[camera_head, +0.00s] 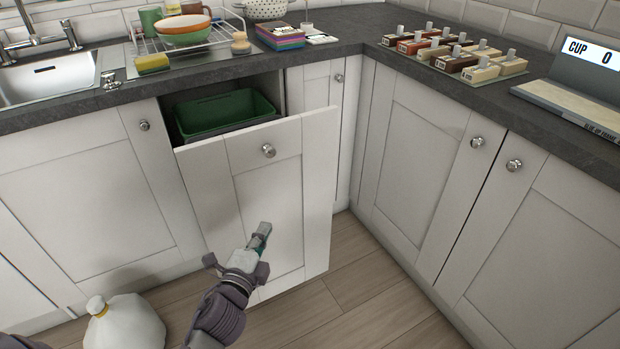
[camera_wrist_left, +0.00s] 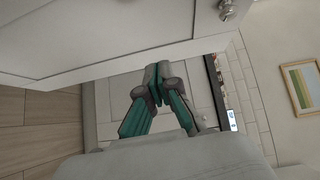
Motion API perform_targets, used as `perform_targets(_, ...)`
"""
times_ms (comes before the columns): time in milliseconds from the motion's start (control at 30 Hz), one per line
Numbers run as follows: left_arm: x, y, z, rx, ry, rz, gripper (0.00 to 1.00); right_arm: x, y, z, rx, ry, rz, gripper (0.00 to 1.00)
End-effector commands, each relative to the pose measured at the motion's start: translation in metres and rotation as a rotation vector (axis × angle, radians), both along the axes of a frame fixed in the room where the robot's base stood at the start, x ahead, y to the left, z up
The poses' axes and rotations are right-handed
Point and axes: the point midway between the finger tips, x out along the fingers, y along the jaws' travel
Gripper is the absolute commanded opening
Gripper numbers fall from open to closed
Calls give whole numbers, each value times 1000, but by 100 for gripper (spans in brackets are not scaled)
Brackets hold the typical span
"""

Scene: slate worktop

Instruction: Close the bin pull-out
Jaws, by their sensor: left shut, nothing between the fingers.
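The bin pull-out (camera_head: 268,205) stands partly open below the worktop, its white front panel out from the cabinet line. A round metal knob (camera_head: 268,150) is near the panel's top, and a green bin (camera_head: 222,112) shows in the gap behind it. My left gripper (camera_head: 263,229) is shut and empty, in front of the lower middle of the panel; I cannot tell if it touches. In the left wrist view the closed fingertips (camera_wrist_left: 157,68) are near the panel (camera_wrist_left: 110,35), with the knob (camera_wrist_left: 226,5) at the top right. My right gripper is not in view.
Closed cabinets (camera_head: 420,150) form a corner on the right. The floor (camera_head: 340,290) right of the pull-out is clear. A dish rack (camera_head: 180,38) sits on the worktop above.

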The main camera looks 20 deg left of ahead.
Motion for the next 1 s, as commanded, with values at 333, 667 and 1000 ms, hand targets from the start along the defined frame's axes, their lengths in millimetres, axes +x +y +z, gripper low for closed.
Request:
perform_targets(333,43,2,10,49,-32,-17,0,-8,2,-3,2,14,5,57)
perform_targets(667,108,13,8,49,-27,-15,0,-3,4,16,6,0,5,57)
perform_targets(1000,127,36,8,45,-26,-16,0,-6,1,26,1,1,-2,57)
